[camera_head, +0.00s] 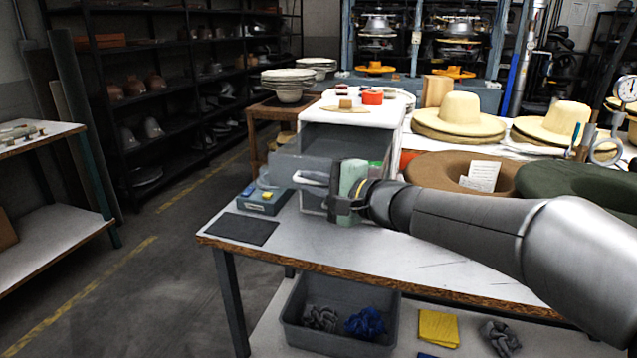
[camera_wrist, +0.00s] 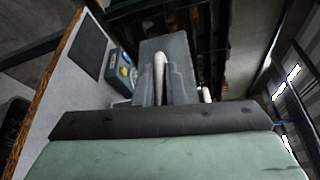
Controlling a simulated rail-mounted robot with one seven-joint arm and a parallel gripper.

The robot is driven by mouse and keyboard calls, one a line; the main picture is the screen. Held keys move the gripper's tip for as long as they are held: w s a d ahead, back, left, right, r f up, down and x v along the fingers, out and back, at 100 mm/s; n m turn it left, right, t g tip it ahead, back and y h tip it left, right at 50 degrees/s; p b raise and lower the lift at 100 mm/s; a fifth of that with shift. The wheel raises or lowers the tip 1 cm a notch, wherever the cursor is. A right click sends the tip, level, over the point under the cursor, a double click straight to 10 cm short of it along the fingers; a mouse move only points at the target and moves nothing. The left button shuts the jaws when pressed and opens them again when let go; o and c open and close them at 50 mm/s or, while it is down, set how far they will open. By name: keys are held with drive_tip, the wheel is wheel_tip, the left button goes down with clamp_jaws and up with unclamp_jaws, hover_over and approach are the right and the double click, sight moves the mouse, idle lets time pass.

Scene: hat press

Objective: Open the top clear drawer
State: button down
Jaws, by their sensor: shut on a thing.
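The drawer cabinet (camera_head: 390,118) has a white top and stands on the work table. Its top clear drawer (camera_head: 288,162), greyish and see-through, sticks out to the left of the cabinet body. The drawer's pale bar handle (camera_head: 312,177) runs to my gripper (camera_head: 332,192), which is at the drawer's front. In the wrist view, the handle (camera_wrist: 160,72) stands out from the grey drawer face (camera_wrist: 178,50) and meets my gripper (camera_wrist: 160,108). My gripper is shut on the handle; its dark finger bar and green body hide the contact.
A small grey box (camera_head: 262,201) with blue and yellow items and a dark mat (camera_head: 241,229) lie left of my gripper. A grey bin (camera_head: 340,316) stands below. Floor on the left is clear.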

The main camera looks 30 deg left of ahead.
drive_tip(key=c, duration=1.5)
unclamp_jaws()
drive_tip(key=v, duration=1.7)
drive_tip(key=shift+d, duration=0.25)
drive_tip(key=shift+s+f, duration=0.1)
drive_tip(key=s+d+f+n+g+h+p, duration=0.1)
drive_tip(key=s+d+f+h+p, duration=0.1)
drive_tip(key=s+d+h+p, duration=0.3)
drive_tip(key=s+d+f+n+g+h+p, duration=0.1)
drive_tip(key=s+d+h+p, duration=0.5)
drive_tip(key=d, duration=0.7)
drive_tip(key=s+d+f+n+h+p, duration=0.2)
drive_tip(key=s+d+f+h+p, duration=0.2)
drive_tip(key=d, duration=0.6)
drive_tip(key=s+h+p, duration=0.1)
drive_tip(key=s+p, duration=0.1)
drive_tip(key=p, duration=0.1)
drive_tip(key=shift+s+n+g, duration=0.35)
drive_tip(key=shift+n+g, duration=0.05)
